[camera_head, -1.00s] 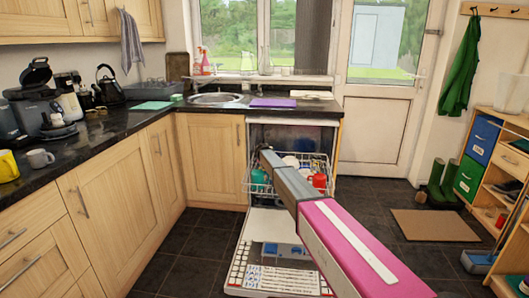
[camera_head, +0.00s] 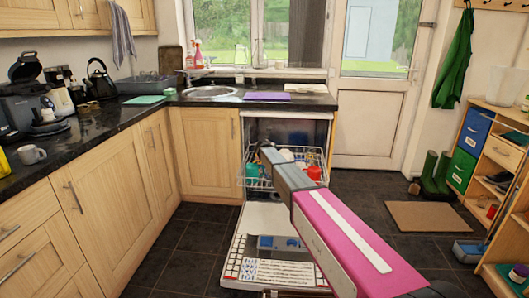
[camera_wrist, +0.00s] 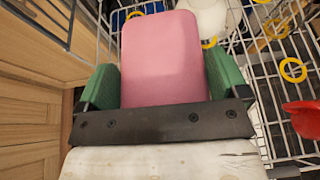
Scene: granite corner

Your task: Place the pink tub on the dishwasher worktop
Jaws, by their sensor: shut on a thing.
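My gripper (camera_wrist: 160,82) is shut on the pink tub (camera_wrist: 160,50) in the wrist view, with a green pad on each side of it. The tub is over or within the wire dishwasher rack (camera_wrist: 286,70); the frames do not show whether it touches the wires. In the head view my arm hides the gripper and the tub. The dishwasher worktop (camera_head: 316,101) is the dark granite top above the open dishwasher. A purple board (camera_head: 265,96) and a pale flat item (camera_head: 306,88) lie on it.
The dishwasher door (camera_head: 258,270) is folded down, with the upper rack (camera_head: 252,178) out. A red item (camera_wrist: 303,118) and white crockery (camera_wrist: 210,14) are in that rack. The sink (camera_head: 210,92) is left of the purple board. A brown mat (camera_head: 428,216) lies on the floor at right.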

